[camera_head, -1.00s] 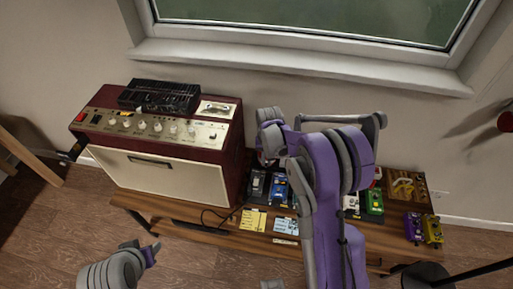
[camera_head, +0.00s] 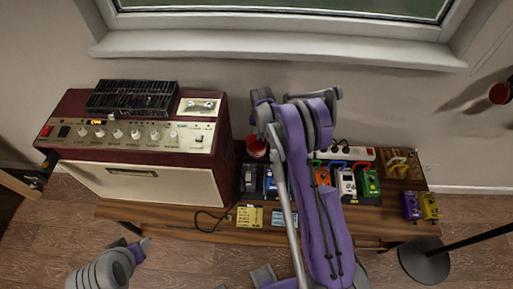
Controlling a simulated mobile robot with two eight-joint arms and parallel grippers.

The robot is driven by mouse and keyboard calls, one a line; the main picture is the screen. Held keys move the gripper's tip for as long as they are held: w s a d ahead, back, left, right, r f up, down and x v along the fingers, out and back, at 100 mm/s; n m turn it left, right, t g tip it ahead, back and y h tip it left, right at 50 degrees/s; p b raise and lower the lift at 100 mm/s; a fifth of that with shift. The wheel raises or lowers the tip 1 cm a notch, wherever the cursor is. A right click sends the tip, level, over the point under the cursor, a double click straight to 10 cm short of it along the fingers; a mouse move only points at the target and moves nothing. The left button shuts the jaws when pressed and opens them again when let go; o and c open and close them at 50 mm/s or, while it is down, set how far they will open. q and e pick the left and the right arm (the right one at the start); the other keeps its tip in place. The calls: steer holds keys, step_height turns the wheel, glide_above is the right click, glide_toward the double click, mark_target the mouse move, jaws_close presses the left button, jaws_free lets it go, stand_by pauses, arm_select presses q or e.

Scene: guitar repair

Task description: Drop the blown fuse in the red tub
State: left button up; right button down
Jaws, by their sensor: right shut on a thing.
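The red tub (camera_head: 257,148) stands at the back of the low wooden bench, just right of the amplifier. Its upper part shows beneath my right gripper (camera_head: 260,131), which is above it at the end of my purple and grey arm. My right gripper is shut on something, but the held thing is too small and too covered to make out. The blown fuse cannot be picked out anywhere. My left gripper (camera_head: 138,241) shows at the lower left, away from the bench, and its finger gap is unclear.
A dark red amplifier (camera_head: 131,151) with a black grille unit (camera_head: 131,97) on top fills the bench's left. Several pedals, including a green one (camera_head: 369,182), line the right. Yellow (camera_head: 249,217) and blue notes lie in front. A stand base (camera_head: 424,262) is on the floor.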

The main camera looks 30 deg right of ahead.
steer(key=shift+f, duration=0.6)
steer(key=c, duration=0.9)
jaws_free()
steer(key=shift+r, duration=0.1)
step_height(320, 180, up, 11)
steer(key=shift+f, duration=0.15)
